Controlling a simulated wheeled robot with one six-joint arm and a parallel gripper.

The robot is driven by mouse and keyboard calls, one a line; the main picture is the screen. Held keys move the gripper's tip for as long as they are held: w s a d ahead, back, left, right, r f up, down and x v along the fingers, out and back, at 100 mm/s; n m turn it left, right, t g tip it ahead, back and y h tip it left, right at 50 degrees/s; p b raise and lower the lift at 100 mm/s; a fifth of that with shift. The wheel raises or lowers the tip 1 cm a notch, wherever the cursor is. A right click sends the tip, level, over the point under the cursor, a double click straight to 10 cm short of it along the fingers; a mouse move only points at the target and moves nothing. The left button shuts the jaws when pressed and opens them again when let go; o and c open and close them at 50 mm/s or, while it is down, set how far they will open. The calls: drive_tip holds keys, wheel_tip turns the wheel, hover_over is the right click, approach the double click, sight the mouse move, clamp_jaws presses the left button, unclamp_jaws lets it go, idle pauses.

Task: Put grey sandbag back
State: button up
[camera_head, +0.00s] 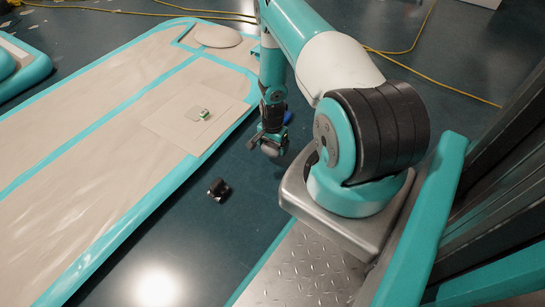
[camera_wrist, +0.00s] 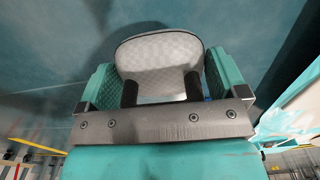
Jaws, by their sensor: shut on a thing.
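My gripper (camera_wrist: 160,82) is shut on the grey sandbag (camera_wrist: 158,55), a rounded, grey, textured thing between the teal finger pads in the wrist view. In the head view my gripper (camera_head: 268,142) hangs over the dark floor, just right of the inflatable track's edge. The sandbag (camera_head: 270,149) shows there only as a small grey shape at the fingertips, partly hidden by them.
The beige track (camera_head: 95,115) with teal borders fills the left. A small black object (camera_head: 218,189) lies on the floor. A blue thing (camera_head: 288,117) is behind my gripper. Yellow cables (camera_head: 445,88) cross the floor.

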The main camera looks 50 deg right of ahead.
sight(272, 152)
drive_tip(key=shift+f+b, duration=1.25)
drive_tip(key=shift+f, duration=0.9)
drive_tip(key=shift+f, duration=0.2)
drive_tip(key=o, duration=1.1)
drive_tip(key=shift+r, duration=0.15)
